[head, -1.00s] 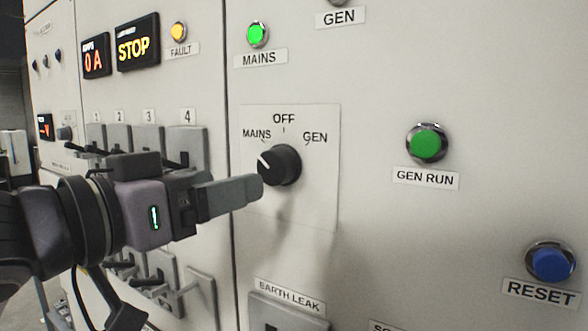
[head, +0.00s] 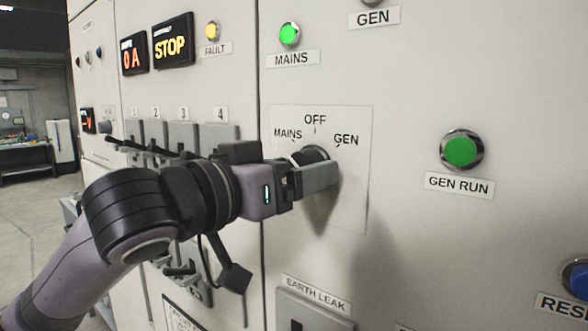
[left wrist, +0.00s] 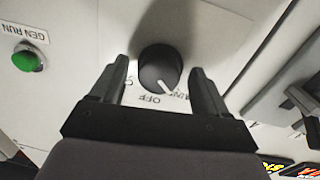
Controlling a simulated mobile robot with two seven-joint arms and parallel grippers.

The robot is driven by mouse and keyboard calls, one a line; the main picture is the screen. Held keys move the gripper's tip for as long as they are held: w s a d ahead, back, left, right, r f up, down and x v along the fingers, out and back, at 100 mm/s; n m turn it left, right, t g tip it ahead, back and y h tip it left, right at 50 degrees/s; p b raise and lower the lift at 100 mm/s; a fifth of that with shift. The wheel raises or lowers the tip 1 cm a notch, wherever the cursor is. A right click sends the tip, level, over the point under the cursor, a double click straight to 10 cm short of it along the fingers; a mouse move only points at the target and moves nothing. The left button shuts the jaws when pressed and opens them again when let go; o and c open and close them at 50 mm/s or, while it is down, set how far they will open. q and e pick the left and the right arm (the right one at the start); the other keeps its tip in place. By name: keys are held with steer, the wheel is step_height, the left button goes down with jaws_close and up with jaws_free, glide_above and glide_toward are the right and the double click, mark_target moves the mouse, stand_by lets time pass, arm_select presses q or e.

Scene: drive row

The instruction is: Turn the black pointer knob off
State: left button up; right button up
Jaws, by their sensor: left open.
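The black pointer knob (head: 318,155) sits on a pale plate (head: 352,190) lettered MAINS, OFF and GEN. Its white line points up-left towards MAINS. My left gripper (head: 322,177) is in front of the knob and hides its lower part in the head view. In the left wrist view the knob (left wrist: 157,66) lies between the two fingers of my open left gripper (left wrist: 160,72), with a gap on each side. There its white line points down-right, beside the upside-down OFF lettering. My right gripper is in neither view.
A green GEN RUN button (head: 461,150) is right of the knob, and a blue RESET button (head: 576,279) is lower right. A row of grey switches (head: 184,136) is to the left. A lit green MAINS lamp (head: 289,34) is above.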

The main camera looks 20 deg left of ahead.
arm_select(q)
steer(key=c, duration=1)
steer(key=shift+c, duration=0.2)
steer(key=shift+m, duration=0.3)
steer(key=m, duration=0.8)
steer(key=shift+r+m+y, duration=0.1)
steer(key=shift+m+y, duration=0.2)
steer(key=shift+m, duration=0.1)
steer(key=shift+a, duration=0.1)
